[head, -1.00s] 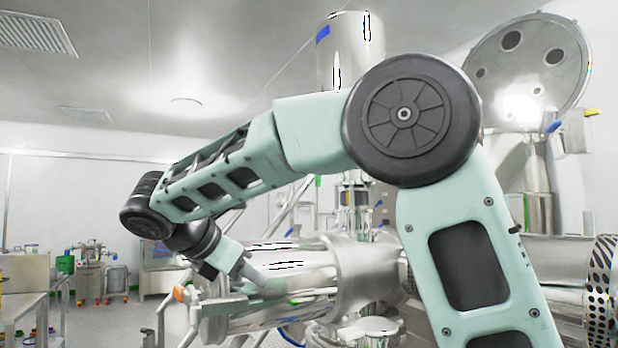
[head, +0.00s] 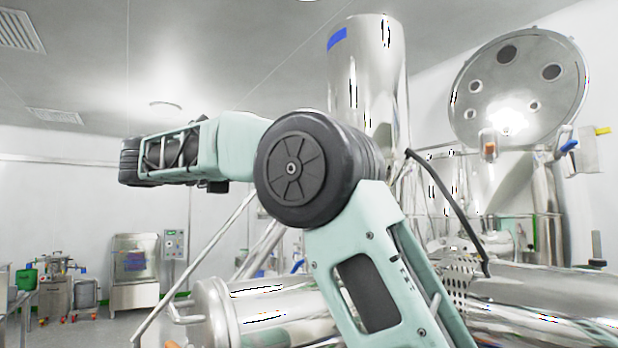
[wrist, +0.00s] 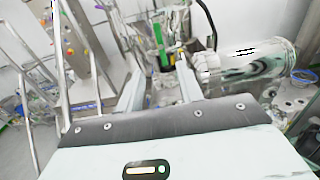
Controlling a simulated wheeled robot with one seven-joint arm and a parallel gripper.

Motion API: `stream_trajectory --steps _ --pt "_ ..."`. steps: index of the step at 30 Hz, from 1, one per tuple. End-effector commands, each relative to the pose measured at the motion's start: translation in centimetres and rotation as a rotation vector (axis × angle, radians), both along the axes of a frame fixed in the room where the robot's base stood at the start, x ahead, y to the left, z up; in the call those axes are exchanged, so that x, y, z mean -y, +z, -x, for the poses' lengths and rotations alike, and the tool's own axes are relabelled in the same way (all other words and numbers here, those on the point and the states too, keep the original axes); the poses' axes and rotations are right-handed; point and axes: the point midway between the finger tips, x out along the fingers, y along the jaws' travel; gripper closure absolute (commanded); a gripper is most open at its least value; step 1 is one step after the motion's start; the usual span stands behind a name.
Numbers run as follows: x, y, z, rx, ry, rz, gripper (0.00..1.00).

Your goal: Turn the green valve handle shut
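In the wrist view a narrow upright green part (wrist: 160,45), which looks like the valve handle, stands ahead of my gripper (wrist: 160,72), between the lines of its two fingers. The fingers are spread apart with nothing between them. The green part appears beyond the fingertips; I cannot tell the exact distance. Metal pipework around it is small and tilted in this view. In the head view neither my gripper nor the green handle shows.
A horizontal steel vessel (wrist: 250,62) lies right of the fingers in the wrist view, with a dark hose above. Metal rails stand at the left. In the head view a tall steel cylinder (head: 366,75) and a round open lid (head: 520,90) rise behind my arm.

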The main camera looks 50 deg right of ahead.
Motion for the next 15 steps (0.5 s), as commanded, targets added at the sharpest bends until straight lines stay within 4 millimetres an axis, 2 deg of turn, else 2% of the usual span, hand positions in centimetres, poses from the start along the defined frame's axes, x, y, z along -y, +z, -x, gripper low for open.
stream_trajectory --steps 5,8,15 --pt "0.7 0.5 0.3 -0.001 -0.011 0.007 0.64" --pt "1.9 0.5 0.6 -0.003 -0.012 0.007 0.64" --pt "6.5 0.7 1.8 -0.003 -0.012 0.005 0.64"
